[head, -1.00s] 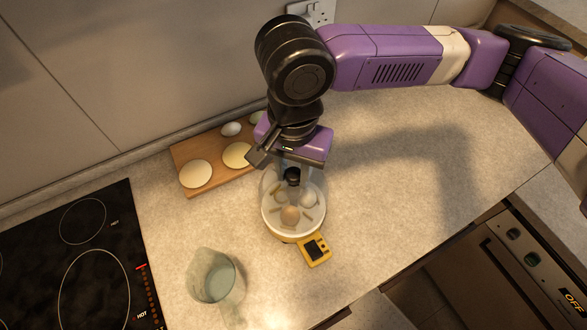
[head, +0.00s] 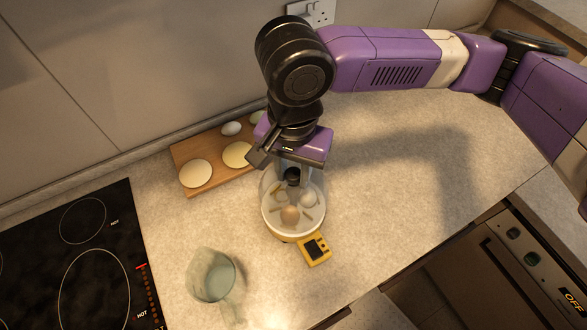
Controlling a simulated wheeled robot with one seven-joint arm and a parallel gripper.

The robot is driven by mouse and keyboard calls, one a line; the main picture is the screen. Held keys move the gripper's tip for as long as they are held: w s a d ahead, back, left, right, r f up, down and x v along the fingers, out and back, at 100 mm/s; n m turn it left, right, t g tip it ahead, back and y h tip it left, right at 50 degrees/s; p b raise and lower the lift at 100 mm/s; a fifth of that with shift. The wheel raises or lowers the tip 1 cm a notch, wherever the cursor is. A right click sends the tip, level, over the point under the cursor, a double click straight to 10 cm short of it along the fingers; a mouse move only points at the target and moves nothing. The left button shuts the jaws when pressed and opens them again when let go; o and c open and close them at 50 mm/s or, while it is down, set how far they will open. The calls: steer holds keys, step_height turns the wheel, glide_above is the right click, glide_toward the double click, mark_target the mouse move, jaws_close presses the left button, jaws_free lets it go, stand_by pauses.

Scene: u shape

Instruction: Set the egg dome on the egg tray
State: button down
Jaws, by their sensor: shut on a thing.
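The egg tray (head: 307,226) is a round pale tray on a yellow base, in the middle of the counter in the head view. A brown egg (head: 290,215) and a white egg (head: 308,198) sit on it. The clear egg dome (head: 270,188) has a black knob (head: 292,175) and is over the tray. My gripper (head: 290,165) points down from above and is shut on the dome's knob. The dome's lower rim is hard to make out, so I cannot tell whether it touches the tray.
A clear jug (head: 212,275) stands in front and left of the tray. A wooden board (head: 215,182) with round pale pieces and a white egg (head: 231,128) lies behind left. A black hob (head: 85,260) is at left. The counter at right is clear.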

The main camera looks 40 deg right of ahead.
steer(key=shift+f, duration=0.55)
steer(key=c, duration=1.3)
jaws_free()
steer(key=shift+c, duration=0.2)
steer(key=shift+r, duration=0.1)
steer(key=shift+r, duration=5.4)
